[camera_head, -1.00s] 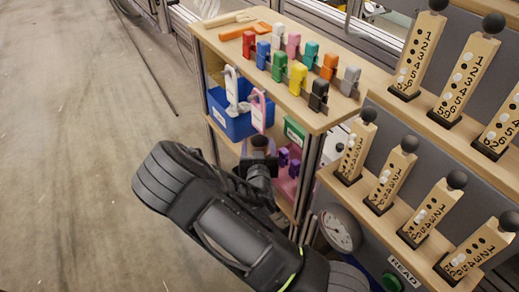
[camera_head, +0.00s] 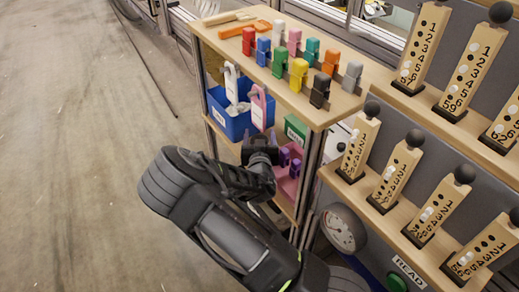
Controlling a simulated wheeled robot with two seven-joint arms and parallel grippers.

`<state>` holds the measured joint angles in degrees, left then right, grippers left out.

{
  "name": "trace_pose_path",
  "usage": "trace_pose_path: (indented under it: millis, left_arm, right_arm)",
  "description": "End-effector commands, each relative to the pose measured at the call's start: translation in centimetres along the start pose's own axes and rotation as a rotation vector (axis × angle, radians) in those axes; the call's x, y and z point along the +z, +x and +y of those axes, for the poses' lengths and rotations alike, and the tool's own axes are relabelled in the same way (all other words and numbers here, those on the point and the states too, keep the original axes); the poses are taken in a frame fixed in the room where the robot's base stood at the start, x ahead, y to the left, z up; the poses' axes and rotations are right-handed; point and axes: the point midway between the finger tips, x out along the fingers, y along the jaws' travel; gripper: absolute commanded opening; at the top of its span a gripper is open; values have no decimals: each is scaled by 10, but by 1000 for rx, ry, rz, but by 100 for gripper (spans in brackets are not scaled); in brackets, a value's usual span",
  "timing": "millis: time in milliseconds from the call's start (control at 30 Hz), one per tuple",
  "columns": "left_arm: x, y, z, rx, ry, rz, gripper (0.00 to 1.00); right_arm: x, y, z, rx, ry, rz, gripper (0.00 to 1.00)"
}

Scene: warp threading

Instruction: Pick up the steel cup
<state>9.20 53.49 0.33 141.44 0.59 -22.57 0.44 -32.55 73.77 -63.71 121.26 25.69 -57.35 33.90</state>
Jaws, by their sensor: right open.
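My right gripper (camera_head: 261,151) is at the lower shelf of the wooden rack, below the rack's top board and beside the blue bin. It points away from the camera into the shelf, and its wrist and dark arm cover much of that area. It is open. I cannot make out the steel cup; the gripper and arm may hide it. My left gripper is not in view.
The rack's top board (camera_head: 354,104) holds several coloured clips and an orange-handled tool. The blue bin (camera_head: 226,124) holds white and pink pieces. Purple pieces (camera_head: 284,158) sit right of my gripper. Numbered wooden posts (camera_head: 463,72) stand on shelves at right. Open floor lies left.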

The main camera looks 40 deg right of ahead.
Motion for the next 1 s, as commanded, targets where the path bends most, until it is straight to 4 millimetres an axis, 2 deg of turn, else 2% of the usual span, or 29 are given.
trace_pose_path:
  millis: [367, 1000]
  left_arm:
    - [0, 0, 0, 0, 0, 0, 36]
    - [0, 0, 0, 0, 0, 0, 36]
  right_arm:
    - [0, 0, 0, 0, 0, 0, 64]
    - [0, 0, 0, 0, 0, 0, 12]
